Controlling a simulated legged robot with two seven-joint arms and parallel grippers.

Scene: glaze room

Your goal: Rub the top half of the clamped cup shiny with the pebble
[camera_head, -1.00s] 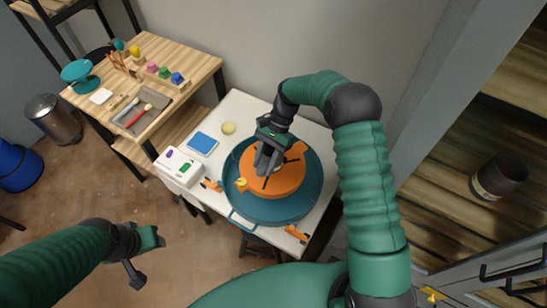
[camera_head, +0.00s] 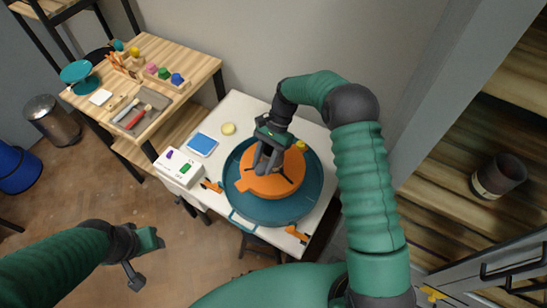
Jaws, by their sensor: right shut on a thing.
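My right gripper (camera_head: 264,163) reaches down over the orange disc (camera_head: 262,187) on the potter's wheel. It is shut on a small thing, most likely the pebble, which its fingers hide. The clamped cup is not clearly visible; the gripper covers the middle of the disc. Whether the pebble touches the cup cannot be told. The disc has dark slots, and a yellow knob (camera_head: 301,146) is at its upper right edge. My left gripper (camera_head: 146,259) is open and empty above the floor at lower left.
A teal basin (camera_head: 308,195) surrounds the disc on a white table (camera_head: 239,107). A white box with purple and green buttons (camera_head: 179,170), a blue pad (camera_head: 202,144) and a round yellow sponge (camera_head: 228,128) are left of it. A wooden table (camera_head: 193,63) holds tools. Open floor lies around my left gripper.

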